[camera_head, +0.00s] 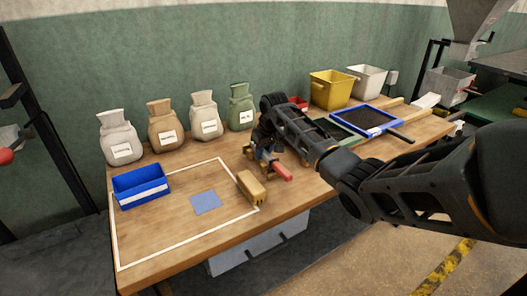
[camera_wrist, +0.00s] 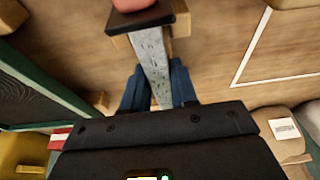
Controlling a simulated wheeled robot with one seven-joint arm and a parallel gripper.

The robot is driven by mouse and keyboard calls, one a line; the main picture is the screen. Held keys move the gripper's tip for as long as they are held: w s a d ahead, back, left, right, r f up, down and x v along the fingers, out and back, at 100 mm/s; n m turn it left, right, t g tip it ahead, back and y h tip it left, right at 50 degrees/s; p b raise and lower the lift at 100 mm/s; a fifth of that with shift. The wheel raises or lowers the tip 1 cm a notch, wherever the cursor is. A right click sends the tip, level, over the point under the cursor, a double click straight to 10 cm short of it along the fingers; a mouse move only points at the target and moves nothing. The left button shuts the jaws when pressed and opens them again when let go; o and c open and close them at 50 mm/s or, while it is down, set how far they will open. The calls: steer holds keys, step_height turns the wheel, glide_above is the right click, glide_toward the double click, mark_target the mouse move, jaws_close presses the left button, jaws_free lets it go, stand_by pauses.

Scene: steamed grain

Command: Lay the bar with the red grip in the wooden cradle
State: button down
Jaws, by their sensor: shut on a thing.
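My gripper (camera_head: 266,152) is shut on the grey metal bar (camera_wrist: 153,68), between its blue fingers in the wrist view. The bar's red grip (camera_head: 282,172) points toward the front of the table in the head view. In the wrist view, the red grip is cut off at the top edge, beyond a dark collar (camera_wrist: 140,18). Wooden parts, which look like the cradle (camera_wrist: 182,22), show beneath the bar near the collar. My gripper covers much of them in the head view. I cannot tell whether the bar touches the wood.
A tan block (camera_head: 251,187) stands left of the red grip. A blue bin (camera_head: 141,186) and a blue square (camera_head: 205,202) are farther left. Several sacks (camera_head: 206,116) line the back. A blue-rimmed tray (camera_head: 366,120) and a yellow tub (camera_head: 331,89) stand to the right.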

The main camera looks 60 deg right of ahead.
steer(key=shift+f, duration=0.2)
steer(key=c, duration=0.8)
jaws_free()
steer(key=shift+f, duration=0.1)
steer(key=v, duration=0.8)
steer(key=shift+f, duration=0.1)
steer(key=shift+s, duration=0.1)
